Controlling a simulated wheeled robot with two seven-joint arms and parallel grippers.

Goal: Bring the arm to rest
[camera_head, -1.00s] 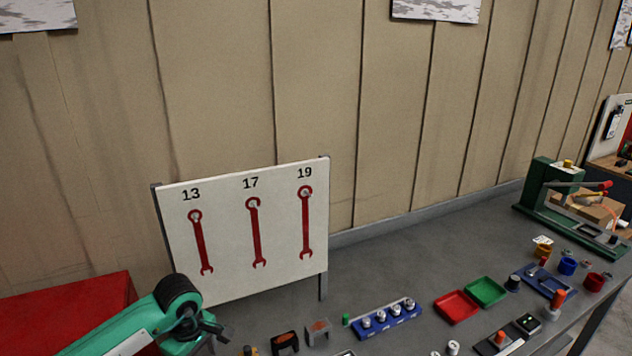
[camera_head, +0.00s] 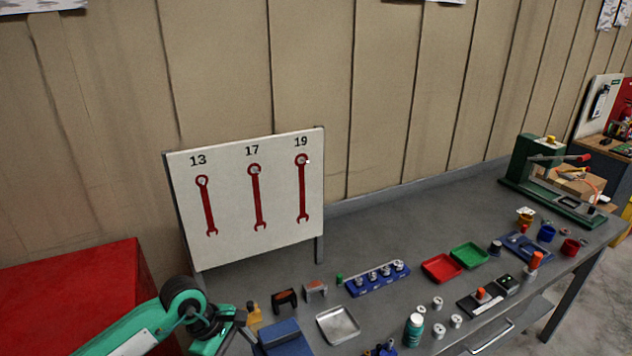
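My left arm (camera_head: 150,322) is green and comes in from the lower left, beside the red box. Its dark end, with the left gripper (camera_head: 240,322), is over the left end of the grey bench, near a blue block. The fingers are small and partly hidden, so I cannot tell whether they are open or shut. My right arm and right gripper do not show.
A white board (camera_head: 245,195) with three red wrenches stands behind. A red box (camera_head: 75,295) is at left. The bench (camera_head: 400,215) holds a metal tray (camera_head: 338,325), a blue socket rack (camera_head: 377,279), red (camera_head: 442,268) and green (camera_head: 469,255) trays, and a green press (camera_head: 545,180).

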